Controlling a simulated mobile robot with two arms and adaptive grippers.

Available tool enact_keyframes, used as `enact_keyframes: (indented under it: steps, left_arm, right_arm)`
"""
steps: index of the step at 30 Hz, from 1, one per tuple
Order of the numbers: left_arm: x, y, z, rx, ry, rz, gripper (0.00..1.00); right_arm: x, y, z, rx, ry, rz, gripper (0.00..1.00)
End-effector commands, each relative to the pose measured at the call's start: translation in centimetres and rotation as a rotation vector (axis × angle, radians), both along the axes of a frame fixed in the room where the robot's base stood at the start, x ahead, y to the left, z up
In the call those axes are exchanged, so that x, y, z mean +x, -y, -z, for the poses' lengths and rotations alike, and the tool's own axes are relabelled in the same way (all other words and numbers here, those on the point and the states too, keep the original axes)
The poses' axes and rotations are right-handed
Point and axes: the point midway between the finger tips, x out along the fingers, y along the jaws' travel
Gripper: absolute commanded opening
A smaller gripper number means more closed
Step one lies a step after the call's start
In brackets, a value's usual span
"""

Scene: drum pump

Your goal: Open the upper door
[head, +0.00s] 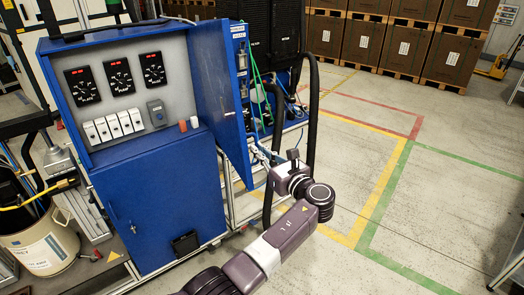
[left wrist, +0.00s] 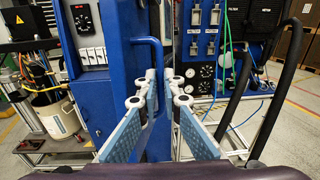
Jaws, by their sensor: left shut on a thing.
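The blue cabinet's upper door (head: 219,95) stands swung well open on the right of the upper compartment. In the left wrist view the door (left wrist: 124,75) is seen nearly edge-on, with its blue bar handle (left wrist: 158,50) running down to the fingers. My left gripper (head: 262,156) is at the lower part of the door's outer edge. Its fingers (left wrist: 163,88) are shut on the handle in the left wrist view; the gripped part is mostly hidden. The upper compartment (head: 120,85) shows dials and white switches. My right gripper is in neither view.
The lower blue door (head: 160,205) is closed. A pump rack with black hoses (head: 312,110) and green cables stands right of the upper door. A white drum (head: 45,245) is at the left. Floor with yellow and green lines (head: 400,185) is free at the right.

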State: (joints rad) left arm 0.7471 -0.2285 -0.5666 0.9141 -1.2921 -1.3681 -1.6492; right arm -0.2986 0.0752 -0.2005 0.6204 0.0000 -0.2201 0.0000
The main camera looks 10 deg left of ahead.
Motion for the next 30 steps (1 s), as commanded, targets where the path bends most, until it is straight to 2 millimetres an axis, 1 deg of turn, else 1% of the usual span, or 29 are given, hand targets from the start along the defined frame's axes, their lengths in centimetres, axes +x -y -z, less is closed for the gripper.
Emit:
enact_keyframes:
  steps: [1, 8, 9, 13, 14, 20, 23, 26, 30]
  left_arm:
    - [0.2, -0.3, -0.4, 0.003, 0.005, -0.001, 0.0]
    - [0.2, -0.4, -0.5, 0.004, 0.007, -0.003, 0.0]
    - [0.2, -0.4, -0.5, 0.004, 0.007, -0.003, 0.09]
    - [0.2, -0.4, -0.4, 0.003, 0.006, -0.003, 0.23]
    - [0.2, -0.4, -0.4, 0.003, 0.006, -0.003, 0.24]
    - [0.1, -0.2, -0.2, 0.002, 0.003, -0.003, 0.24]
    - [0.1, -0.2, -0.4, 0.001, 0.003, -0.003, 0.24]
    - [0.1, -0.2, -1.4, 0.0, 0.007, -0.002, 0.24]
    - [0.2, -0.3, -3.9, -0.001, 0.008, -0.003, 0.24]
  right_arm:
    - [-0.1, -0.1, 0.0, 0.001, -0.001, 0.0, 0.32]
    - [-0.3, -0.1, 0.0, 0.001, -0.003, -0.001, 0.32]
    - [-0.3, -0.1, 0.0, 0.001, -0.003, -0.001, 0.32]
    - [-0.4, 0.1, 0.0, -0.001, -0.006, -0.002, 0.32]
    - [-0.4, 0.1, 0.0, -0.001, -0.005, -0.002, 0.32]
    - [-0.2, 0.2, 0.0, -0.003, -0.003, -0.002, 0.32]
    - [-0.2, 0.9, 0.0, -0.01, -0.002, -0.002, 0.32]
    - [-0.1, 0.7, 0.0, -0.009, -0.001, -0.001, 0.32]
    - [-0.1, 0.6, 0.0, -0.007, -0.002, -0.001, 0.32]
